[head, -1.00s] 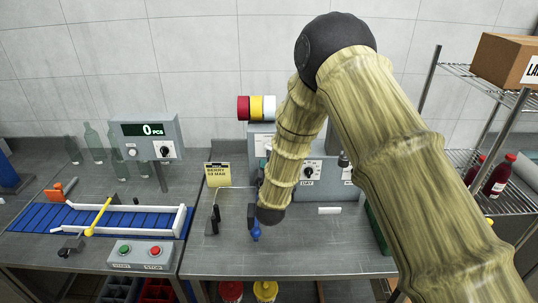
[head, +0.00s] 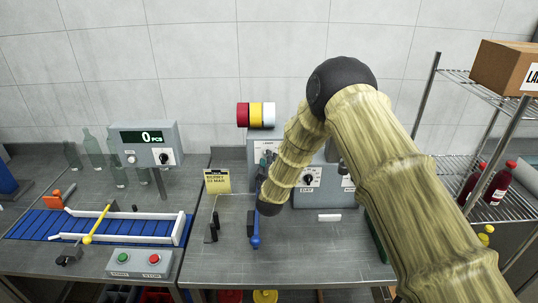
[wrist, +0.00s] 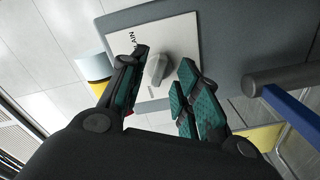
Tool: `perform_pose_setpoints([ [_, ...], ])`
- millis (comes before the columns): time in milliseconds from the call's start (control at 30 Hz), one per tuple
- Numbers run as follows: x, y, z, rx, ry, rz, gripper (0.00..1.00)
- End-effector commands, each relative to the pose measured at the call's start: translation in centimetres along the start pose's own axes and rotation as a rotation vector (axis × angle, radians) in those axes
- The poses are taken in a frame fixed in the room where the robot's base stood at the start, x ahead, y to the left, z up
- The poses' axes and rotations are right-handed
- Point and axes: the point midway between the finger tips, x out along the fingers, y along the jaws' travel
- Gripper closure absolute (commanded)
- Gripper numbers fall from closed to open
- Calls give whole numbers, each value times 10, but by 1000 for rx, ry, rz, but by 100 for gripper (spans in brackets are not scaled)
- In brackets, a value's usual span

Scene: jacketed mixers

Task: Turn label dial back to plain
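The label dial (wrist: 157,68) is a grey knob on a white plate (wrist: 178,42) whose lettering, partly hidden, ends in "AIN". In the wrist view my gripper (wrist: 163,82) is open, with one teal-padded finger on each side of the knob. Gaps show between the pads and the knob, so it is not gripped. I cannot tell which marking the knob points to. In the head view the plate (head: 262,148) shows under the coloured rolls, and my gripper (head: 265,163) is in front of it, hiding the dial.
A second dial (head: 309,180) is on the panel to the right. A blue-handled lever (head: 256,241) stands below my wrist. A yellow note (head: 217,181) is at left. Red, yellow and white rolls (head: 256,115) sit above. A conveyor (head: 95,226) is further left.

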Motion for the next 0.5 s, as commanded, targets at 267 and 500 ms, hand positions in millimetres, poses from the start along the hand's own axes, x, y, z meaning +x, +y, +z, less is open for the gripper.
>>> perform_pose_setpoints([
  [267,22,1,0,1,0,-1,68],
  [500,24,0,0,1,0,-1,68],
])
